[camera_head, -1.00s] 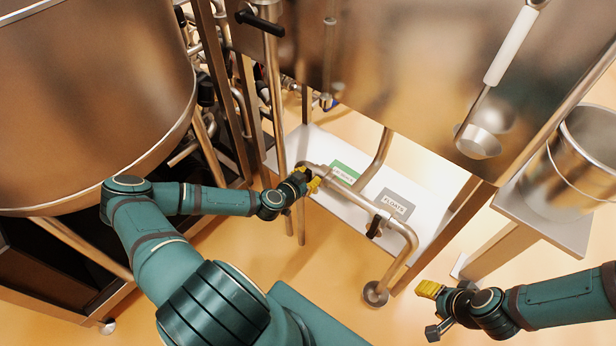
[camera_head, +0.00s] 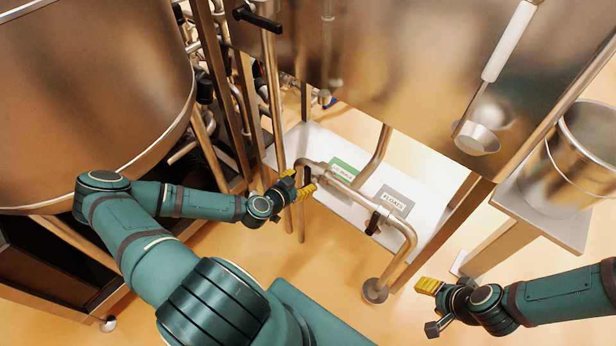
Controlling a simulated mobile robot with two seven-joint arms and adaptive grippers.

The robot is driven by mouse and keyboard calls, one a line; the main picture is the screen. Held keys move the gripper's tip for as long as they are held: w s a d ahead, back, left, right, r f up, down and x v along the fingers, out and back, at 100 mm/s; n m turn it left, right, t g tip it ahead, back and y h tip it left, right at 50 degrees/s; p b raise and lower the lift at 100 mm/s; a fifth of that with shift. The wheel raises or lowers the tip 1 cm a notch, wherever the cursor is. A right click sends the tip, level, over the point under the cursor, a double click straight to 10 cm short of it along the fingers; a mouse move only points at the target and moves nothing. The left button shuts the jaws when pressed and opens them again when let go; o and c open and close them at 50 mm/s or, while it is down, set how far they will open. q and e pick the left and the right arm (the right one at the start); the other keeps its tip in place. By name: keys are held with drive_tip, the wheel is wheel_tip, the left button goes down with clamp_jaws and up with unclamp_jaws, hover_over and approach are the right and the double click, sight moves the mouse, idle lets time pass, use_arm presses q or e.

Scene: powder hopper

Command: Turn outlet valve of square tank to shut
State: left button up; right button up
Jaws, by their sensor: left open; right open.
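The square tank (camera_head: 400,90) is the large steel body at upper centre and right. Its outlet pipe (camera_head: 345,187) runs below it, above a white base plate, and bends down at the right. One black valve handle (camera_head: 374,222) sits on the pipe by the grey FLOATS label (camera_head: 394,200). Another black handle (camera_head: 306,174) is at the pipe's left end, by the green label (camera_head: 345,171). My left gripper (camera_head: 298,183) is open beside this left handle, its yellow fingers spread; contact cannot be told. My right gripper (camera_head: 430,306) is open and empty at lower right, away from the pipe.
A round steel vessel (camera_head: 90,90) fills the upper left. A steel bucket (camera_head: 580,160) stands on a small shelf (camera_head: 545,222) at right. A white-handled scoop (camera_head: 510,45) hangs before the tank. Upright posts stand left of the pipe. The floor in front is clear.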

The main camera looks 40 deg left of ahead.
use_arm(q)
drive_tip(key=v, duration=0.6)
drive_tip(key=shift+s, duration=0.3)
drive_tip(key=shift+d+r, duration=0.1)
drive_tip(key=shift+r, duration=0.05)
drive_tip(key=s+d+f+n+g+h+b, duration=0.1)
drive_tip(key=d+g, duration=0.4)
drive_tip(key=d, duration=0.7)
drive_tip(key=s+d+f+n+g+h+b, duration=0.2)
drive_tip(key=d+g, duration=0.4)
drive_tip(key=d, duration=0.6)
wheel_tip(320, 180, down, 2)
drive_tip(key=shift+s+d+f+n+g+b, duration=0.1)
drive_tip(key=shift+s+d+n+g+b, duration=0.25)
drive_tip(key=shift+s+b, duration=0.6)
